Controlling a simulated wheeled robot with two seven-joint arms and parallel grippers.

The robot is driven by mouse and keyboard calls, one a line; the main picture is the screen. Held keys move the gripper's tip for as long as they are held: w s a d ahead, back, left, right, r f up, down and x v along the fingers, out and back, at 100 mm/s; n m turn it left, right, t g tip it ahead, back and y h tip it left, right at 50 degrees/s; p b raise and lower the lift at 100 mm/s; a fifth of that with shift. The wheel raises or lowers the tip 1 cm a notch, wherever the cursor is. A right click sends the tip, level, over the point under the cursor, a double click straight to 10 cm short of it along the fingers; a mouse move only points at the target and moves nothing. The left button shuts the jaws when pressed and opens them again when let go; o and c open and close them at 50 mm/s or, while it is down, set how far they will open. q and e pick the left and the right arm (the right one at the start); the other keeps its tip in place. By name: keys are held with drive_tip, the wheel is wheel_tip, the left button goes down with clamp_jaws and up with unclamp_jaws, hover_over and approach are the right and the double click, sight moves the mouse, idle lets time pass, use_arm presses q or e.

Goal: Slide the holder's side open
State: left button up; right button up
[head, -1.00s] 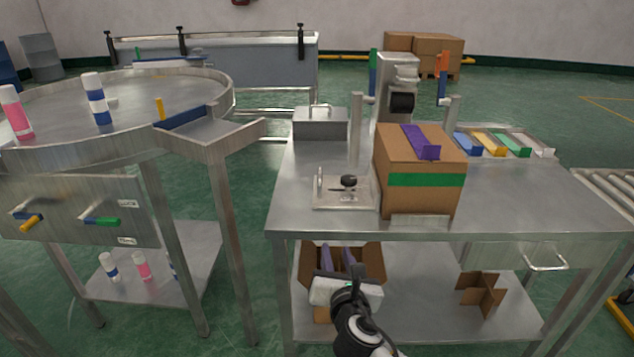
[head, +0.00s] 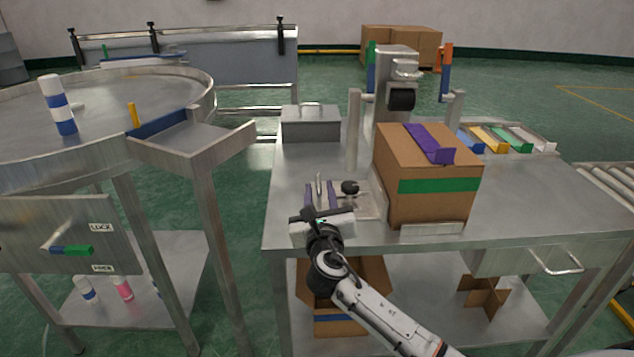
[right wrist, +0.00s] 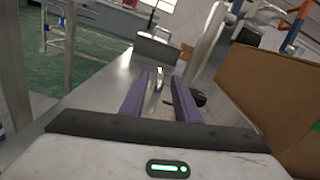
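The holder (head: 366,202) is a small metal plate fixture near the front left of the steel table, with a black knob (head: 350,187) and an upright metal handle (head: 318,184) at its left side. My right gripper (head: 321,192) is over the table's front edge with its two purple fingers apart. In the right wrist view, the handle (right wrist: 156,86) shows in the gap between the open fingers (right wrist: 160,76). Whether the fingertips reach around it or stop short, I cannot tell. Part of the holder is hidden behind the gripper. My left gripper is not in view.
A cardboard box (head: 425,205) with a green band and a purple piece on top stands close to the holder's right. A grey lidded box (head: 310,125) and a post (head: 353,130) stand behind. A round table (head: 110,145) is at left.

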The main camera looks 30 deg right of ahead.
sight(317, 176)
drive_tip(key=x, duration=0.5)
drive_tip(key=shift+b, duration=0.35)
clamp_jaws()
drive_tip(key=shift+a, duration=0.15)
